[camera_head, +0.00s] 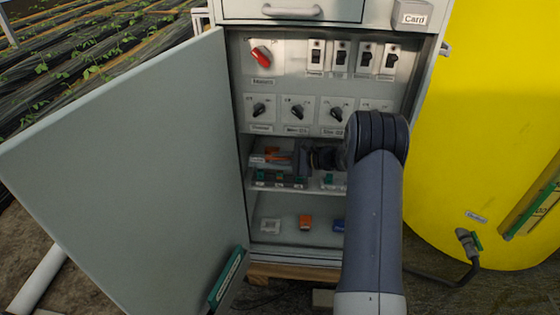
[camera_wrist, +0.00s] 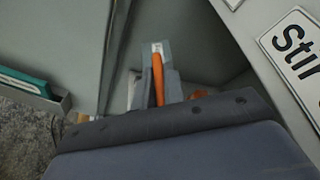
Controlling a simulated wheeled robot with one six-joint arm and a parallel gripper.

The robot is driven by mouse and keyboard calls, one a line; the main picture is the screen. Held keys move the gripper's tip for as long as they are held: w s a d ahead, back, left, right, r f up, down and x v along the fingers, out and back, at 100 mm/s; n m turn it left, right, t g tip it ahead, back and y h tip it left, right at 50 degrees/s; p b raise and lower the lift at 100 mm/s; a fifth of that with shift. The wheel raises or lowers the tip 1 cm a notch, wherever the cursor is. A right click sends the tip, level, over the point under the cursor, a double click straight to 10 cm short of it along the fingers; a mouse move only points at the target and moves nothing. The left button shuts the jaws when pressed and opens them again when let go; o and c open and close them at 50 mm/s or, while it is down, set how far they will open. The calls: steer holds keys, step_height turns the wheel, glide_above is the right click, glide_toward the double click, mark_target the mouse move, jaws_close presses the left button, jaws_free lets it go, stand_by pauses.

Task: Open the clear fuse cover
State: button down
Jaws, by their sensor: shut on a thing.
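My gripper (camera_head: 287,158) reaches into the open cabinet, at the middle shelf below the knob panel. It is shut at the clear fuse cover (camera_head: 268,160), beside an orange strip. The cover's see-through outline is hard to make out at this size. In the wrist view my gripper (camera_wrist: 158,76) shows beyond the dark wrist housing, with the orange strip (camera_wrist: 157,88) upright between grey parts. My forearm and wrist hide the right part of the shelf in the head view. I cannot tell how far the cover is tilted.
The cabinet door (camera_head: 130,180) stands wide open at the left, with a green-edged holder (camera_head: 227,280) low on it. A red switch (camera_head: 262,55), several breakers and knobs are above the shelf. Small blocks sit on the lower shelf (camera_head: 275,238). A yellow tank (camera_head: 490,130) stands right.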

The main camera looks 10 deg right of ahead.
stand_by(0.3)
steer(key=c, duration=1.5)
jaws_free()
steer(key=p+v, duration=0.2)
steer(key=v, duration=0.9)
steer(key=shift+w, duration=0.1)
steer(key=shift+c, duration=0.3)
